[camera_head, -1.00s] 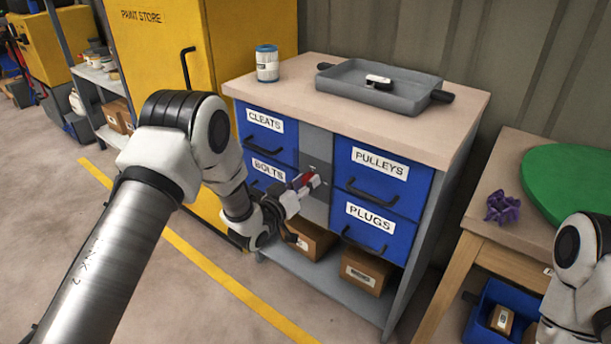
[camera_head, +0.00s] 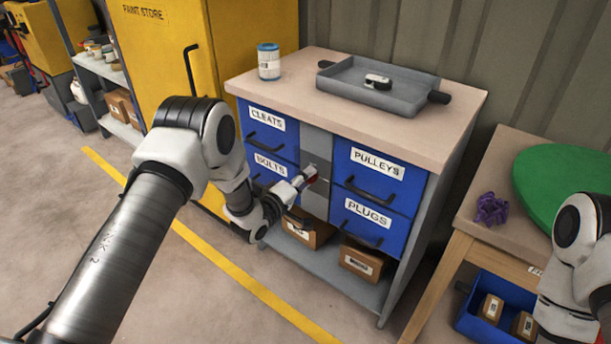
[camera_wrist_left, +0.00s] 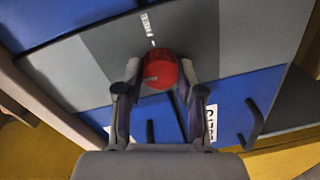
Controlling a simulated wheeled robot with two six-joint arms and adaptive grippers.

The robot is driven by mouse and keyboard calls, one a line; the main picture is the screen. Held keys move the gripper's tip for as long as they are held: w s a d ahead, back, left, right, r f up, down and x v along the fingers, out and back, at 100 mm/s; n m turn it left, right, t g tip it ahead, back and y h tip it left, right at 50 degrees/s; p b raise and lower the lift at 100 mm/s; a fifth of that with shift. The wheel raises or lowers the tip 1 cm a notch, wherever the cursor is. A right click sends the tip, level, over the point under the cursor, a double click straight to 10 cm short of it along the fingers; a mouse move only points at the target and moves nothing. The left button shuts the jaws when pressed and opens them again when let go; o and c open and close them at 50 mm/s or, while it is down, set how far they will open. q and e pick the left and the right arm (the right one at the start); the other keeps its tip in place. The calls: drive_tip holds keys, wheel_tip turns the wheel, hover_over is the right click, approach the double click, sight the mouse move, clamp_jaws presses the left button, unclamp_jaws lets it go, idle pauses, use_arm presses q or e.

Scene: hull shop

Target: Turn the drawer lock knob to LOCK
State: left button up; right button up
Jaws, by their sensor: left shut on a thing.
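The red lock knob (camera_wrist_left: 160,70) sits on the grey panel (camera_wrist_left: 105,58) between the blue drawers. My left gripper (camera_wrist_left: 160,72) is shut on the knob, with one finger on each side of it. In the head view my left gripper (camera_head: 311,176) reaches the grey panel (camera_head: 316,147) and hides most of the knob. My right gripper is out of view.
The blue drawers CLEATS (camera_head: 266,143), BOLTS (camera_head: 262,165), PULLEYS (camera_head: 375,183) and PLUGS (camera_head: 368,222) flank the panel, with dark protruding handles. A grey tray (camera_head: 345,85) and a jar (camera_head: 269,62) stand on top. Boxes (camera_head: 361,263) sit on the shelf below.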

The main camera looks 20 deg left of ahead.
use_arm(q)
drive_tip(key=shift+n, duration=0.6)
drive_tip(key=o, duration=1.1)
drive_tip(key=shift+o, duration=0.2)
drive_tip(key=v, duration=1.2)
